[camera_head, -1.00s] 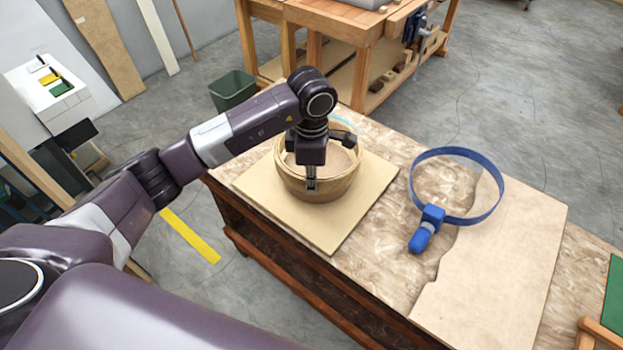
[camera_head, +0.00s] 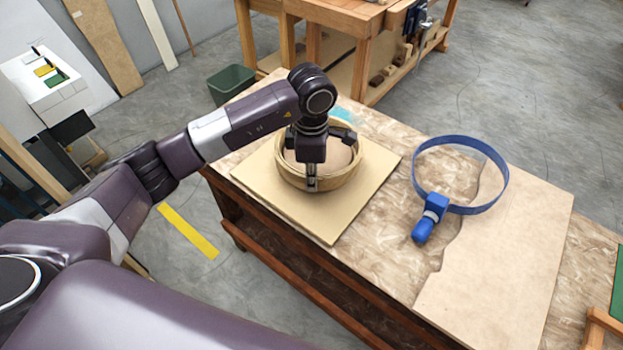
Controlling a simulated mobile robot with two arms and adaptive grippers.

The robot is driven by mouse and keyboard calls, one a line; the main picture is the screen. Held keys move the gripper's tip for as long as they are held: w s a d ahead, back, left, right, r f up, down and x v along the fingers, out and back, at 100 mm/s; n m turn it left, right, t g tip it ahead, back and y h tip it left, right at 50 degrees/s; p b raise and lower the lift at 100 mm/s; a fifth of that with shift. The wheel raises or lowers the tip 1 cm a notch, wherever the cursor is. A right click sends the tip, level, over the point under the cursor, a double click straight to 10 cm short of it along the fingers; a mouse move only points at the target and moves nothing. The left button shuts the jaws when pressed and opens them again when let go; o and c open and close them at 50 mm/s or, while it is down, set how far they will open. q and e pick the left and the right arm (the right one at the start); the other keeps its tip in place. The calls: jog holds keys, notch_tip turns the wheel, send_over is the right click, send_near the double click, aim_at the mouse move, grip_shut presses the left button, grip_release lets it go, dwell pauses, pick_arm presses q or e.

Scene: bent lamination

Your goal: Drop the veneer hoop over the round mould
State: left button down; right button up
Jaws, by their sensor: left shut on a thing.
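The veneer hoop (camera_head: 343,181) is a thin light-wood ring. It sits around the round mould (camera_head: 338,158), whose pale top shows inside the ring. The mould stands on a square tan board (camera_head: 333,222) on the workbench. My left gripper (camera_head: 312,184) points down at the near side of the ring and is shut on the hoop's wall. The gripper and wrist hide part of the hoop's left and back rim, so I cannot tell whether the hoop rests fully on the board. My right gripper is not in view.
A blue band clamp (camera_head: 431,218) with a round loop lies right of the board, partly over a pale sheet (camera_head: 505,255). The speckled bench top (camera_head: 385,245) is clear between board and clamp. A second wooden bench (camera_head: 345,28) and a green bin (camera_head: 231,82) stand behind.

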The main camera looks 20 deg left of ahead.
pick_arm(q)
jog(key=shift+a+f, duration=0.15)
jog(key=shift+f, duration=0.1)
jog(key=c, duration=2)
grip_release()
jog(key=shift+c, duration=0.2)
jog(key=shift+w+f, duration=0.15)
jog(key=shift+w, duration=0.05)
notch_tip(320, 180, up, 12)
jog(key=shift+r, duration=0.15)
